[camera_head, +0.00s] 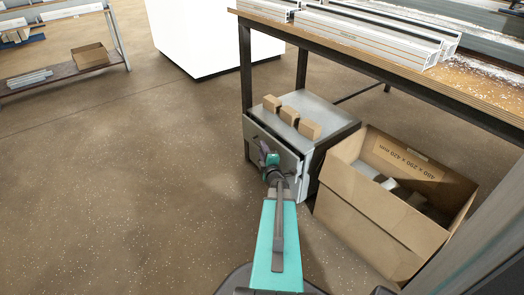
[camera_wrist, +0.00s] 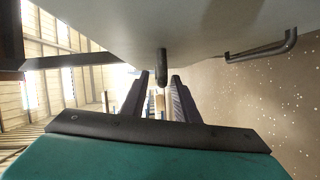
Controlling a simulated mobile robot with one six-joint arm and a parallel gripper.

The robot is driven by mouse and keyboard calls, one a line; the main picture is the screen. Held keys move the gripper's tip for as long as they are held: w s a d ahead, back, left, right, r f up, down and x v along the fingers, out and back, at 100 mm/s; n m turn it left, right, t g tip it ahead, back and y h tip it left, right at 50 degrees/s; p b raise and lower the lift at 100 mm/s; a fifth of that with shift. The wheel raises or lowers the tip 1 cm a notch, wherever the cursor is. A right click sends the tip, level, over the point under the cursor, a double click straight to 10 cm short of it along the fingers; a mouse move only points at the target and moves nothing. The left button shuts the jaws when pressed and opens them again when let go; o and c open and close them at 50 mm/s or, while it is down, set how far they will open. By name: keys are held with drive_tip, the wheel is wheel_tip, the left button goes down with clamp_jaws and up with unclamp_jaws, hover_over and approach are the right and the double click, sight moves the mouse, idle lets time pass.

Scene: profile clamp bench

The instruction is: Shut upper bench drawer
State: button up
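The grey drawer cabinet (camera_head: 318,105) stands under the bench. Its upper drawer front (camera_head: 262,131) faces left, and a narrow dark gap shows behind its top edge, so it looks slightly out. My gripper (camera_head: 268,160) is at this front. In the wrist view, the pale drawer front (camera_wrist: 110,28) fills the top. The fingers of my gripper (camera_wrist: 161,78) are apart, with a dark bar handle (camera_wrist: 162,62) seen end-on between or just beyond their tips. I cannot tell whether they touch it. A second handle (camera_wrist: 265,50) is to the right, on the floor side.
Several small tan blocks (camera_head: 289,115) sit on the cabinet top. An open cardboard box (camera_head: 370,215) stands close to its right. The bench top (camera_head: 400,63) and its legs are overhead and around. The floor (camera_head: 130,180) to the left is clear.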

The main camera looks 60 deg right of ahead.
drive_tip(key=shift+x, duration=0.8)
drive_tip(key=shift+c, duration=0.3)
clamp_jaws()
